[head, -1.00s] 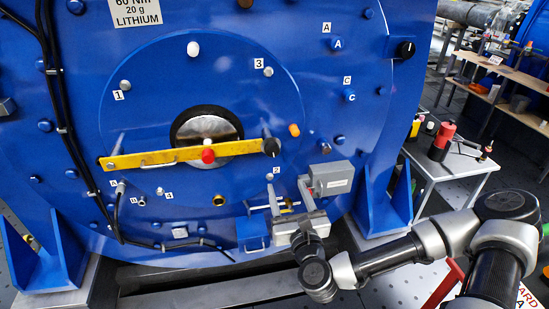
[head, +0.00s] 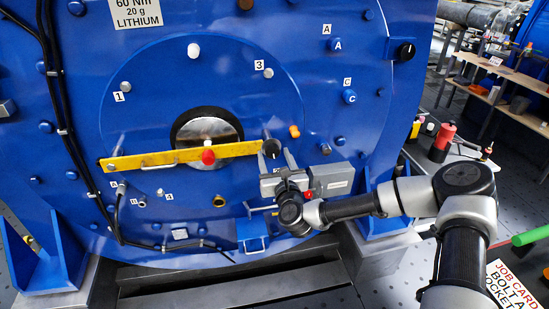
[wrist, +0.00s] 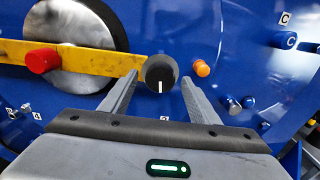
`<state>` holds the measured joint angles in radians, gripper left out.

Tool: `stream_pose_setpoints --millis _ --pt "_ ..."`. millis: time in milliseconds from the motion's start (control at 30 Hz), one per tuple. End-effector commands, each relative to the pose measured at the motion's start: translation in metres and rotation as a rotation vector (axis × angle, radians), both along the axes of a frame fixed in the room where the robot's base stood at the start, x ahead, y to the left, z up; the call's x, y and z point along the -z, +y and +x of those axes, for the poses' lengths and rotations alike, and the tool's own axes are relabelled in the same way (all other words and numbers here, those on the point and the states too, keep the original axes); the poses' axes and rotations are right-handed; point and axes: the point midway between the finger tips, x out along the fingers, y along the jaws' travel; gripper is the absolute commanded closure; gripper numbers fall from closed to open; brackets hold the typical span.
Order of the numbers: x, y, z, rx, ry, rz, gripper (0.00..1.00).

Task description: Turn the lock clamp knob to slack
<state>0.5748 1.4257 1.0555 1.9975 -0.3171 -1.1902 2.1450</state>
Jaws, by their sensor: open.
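A black round knob (head: 271,148) sits at the right end of the yellow bar (head: 180,157) across the blue motor face; I take it for the lock clamp knob. In the wrist view the knob (wrist: 160,70) faces me, its white line pointing down. My gripper (head: 277,160) is open just below and in front of the knob. In the wrist view my gripper (wrist: 160,82) has one finger on each side of the knob, with gaps visible. I cannot tell how deep the fingertips reach. The yellow bar also shows in the wrist view (wrist: 100,60).
A red knob (head: 208,157) is on the bar's middle. An orange plug (head: 294,131) is close right of the black knob. Another black knob (head: 405,50) is on a blue box at upper right. A bench with bottles (head: 442,141) stands right.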

Motion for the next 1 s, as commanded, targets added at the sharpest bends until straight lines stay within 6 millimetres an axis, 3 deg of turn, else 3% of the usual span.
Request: stream_pose_setpoints --millis 200,467,767,1000 --pt "0.0 0.0001 0.0004 0.0 0.0 0.0 0.44" --pt "0.0001 0.0 0.0002 0.0 0.0 0.0 0.85" --pt "0.0009 -0.0001 0.0 0.0 -0.01 -0.036 0.85" --pt "0.0019 -0.0006 0.0002 0.0 -0.047 -0.164 0.85"
